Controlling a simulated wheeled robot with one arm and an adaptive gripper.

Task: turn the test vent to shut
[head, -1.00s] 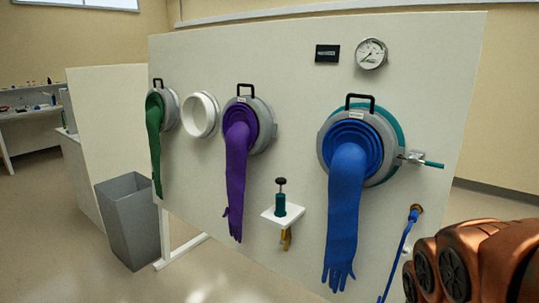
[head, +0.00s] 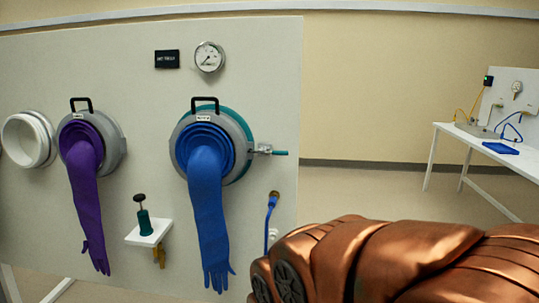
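A small valve with a teal lever (head: 279,153) sticks out from the right side of the blue glove port (head: 238,132). Its lever lies about level, pointing right. I take it for the test vent, but no label on it is readable. A long blue glove (head: 209,205) hangs from the port. A round dial gauge (head: 209,57) is above it on the panel. My gripper is not in view; only my copper arm shows at the lower right, below and in front of the valve.
A purple glove (head: 85,190) and an open white port ring (head: 27,139) are to the left. A small shelf (head: 149,232) with a teal-bodied, black-knobbed device juts from the panel. A blue hose (head: 269,219) hangs below the valve. Floor is open right of the panel, before a white table (head: 468,142).

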